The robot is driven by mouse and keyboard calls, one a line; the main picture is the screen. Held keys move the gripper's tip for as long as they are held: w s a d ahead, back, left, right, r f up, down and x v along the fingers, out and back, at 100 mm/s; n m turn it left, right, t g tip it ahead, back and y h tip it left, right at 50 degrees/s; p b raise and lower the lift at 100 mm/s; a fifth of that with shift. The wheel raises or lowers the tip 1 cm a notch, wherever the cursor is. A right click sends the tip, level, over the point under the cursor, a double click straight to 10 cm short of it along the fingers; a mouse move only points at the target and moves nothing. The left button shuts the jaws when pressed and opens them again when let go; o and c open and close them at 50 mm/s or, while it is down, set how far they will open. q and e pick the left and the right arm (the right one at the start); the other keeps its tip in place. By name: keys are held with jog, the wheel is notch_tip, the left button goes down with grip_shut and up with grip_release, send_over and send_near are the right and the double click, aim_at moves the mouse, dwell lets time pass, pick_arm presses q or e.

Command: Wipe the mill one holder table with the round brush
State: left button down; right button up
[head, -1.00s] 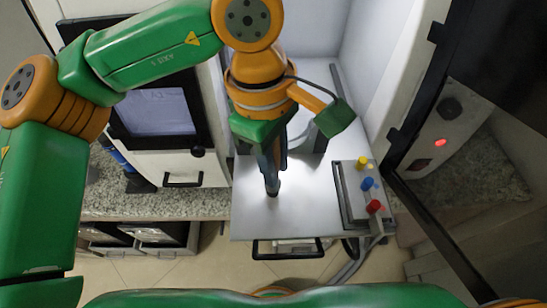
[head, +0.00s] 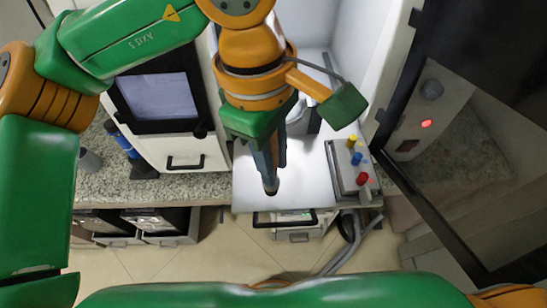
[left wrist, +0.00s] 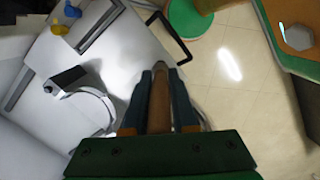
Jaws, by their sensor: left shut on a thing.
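My left gripper (head: 268,165) points down over the grey-white holder table (head: 307,185) in the head view. It is shut on the round brush, whose brown handle (left wrist: 160,100) shows between the fingers in the left wrist view. The brush's dark lower end (head: 271,189) is near the table's front edge in the head view. I cannot tell whether it touches the surface. A curved holder (left wrist: 92,108) stands on the table behind the gripper, partly hidden in the head view. My right gripper is not in view.
A control box (head: 350,170) with yellow, blue and red buttons sits at the table's right side. A black handle (head: 284,219) sticks out below the front edge. A dark open door (head: 440,210) stands at right. A white cabinet with a screen (head: 160,97) is at left.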

aim_at(273, 142)
pick_arm(q)
notch_tip(273, 142, up, 2)
jog(key=shift+w+p, duration=0.1)
jog(key=shift+p, duration=0.4)
jog(key=shift+s+r+p, duration=0.2)
jog(key=shift+r+p, duration=0.6)
jog(key=shift+r, duration=0.3)
jog(key=shift+w+r, duration=0.1)
jog(key=shift+r, duration=0.05)
